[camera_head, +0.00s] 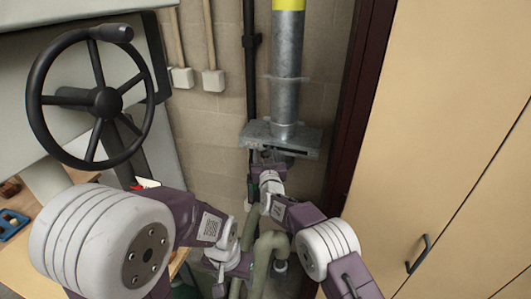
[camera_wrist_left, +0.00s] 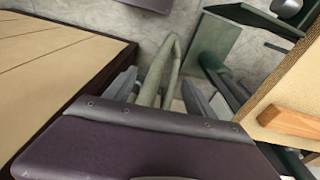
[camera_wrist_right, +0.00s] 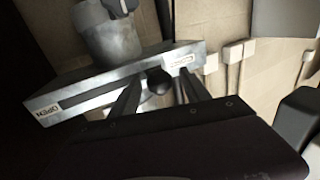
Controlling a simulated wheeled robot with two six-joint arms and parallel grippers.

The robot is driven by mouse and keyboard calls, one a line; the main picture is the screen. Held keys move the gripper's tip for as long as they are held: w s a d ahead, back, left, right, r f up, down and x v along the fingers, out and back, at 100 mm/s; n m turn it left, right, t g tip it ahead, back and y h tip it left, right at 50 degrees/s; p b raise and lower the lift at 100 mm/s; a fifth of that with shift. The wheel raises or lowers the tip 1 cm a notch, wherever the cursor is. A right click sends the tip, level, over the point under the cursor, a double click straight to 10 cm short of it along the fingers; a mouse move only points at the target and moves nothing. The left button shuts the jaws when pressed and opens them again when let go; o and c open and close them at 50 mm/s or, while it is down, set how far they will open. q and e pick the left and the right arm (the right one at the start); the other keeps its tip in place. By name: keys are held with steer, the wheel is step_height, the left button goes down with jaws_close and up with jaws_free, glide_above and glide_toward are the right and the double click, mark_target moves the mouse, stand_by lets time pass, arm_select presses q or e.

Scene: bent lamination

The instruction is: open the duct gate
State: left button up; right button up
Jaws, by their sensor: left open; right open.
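The duct gate (camera_head: 290,138) is a flat grey metal housing at the foot of a galvanised duct (camera_head: 288,70). In the right wrist view the gate (camera_wrist_right: 110,82) has a dark slot along its front edge, an "OPEN" label (camera_wrist_right: 48,111) at the left end and a small unreadable label at the right. A dark rounded knob (camera_wrist_right: 157,79) sits nearer the right label. My right gripper (camera_wrist_right: 159,88) is open, one finger on each side of the knob; contact cannot be told. My left gripper (camera_wrist_left: 160,92) is open and empty, low down, away from the gate.
A black handwheel (camera_head: 104,102) stands at the left. A beige cabinet (camera_head: 440,120) with a dark handle fills the right. Greenish hoses (camera_head: 262,262) hang below the gate. A dark vertical pipe and white wall boxes (camera_head: 213,80) are behind.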

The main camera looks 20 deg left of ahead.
steer(key=shift+w+f, duration=0.1)
steer(key=shift+w, duration=0.1)
jaws_close()
stand_by(1.3)
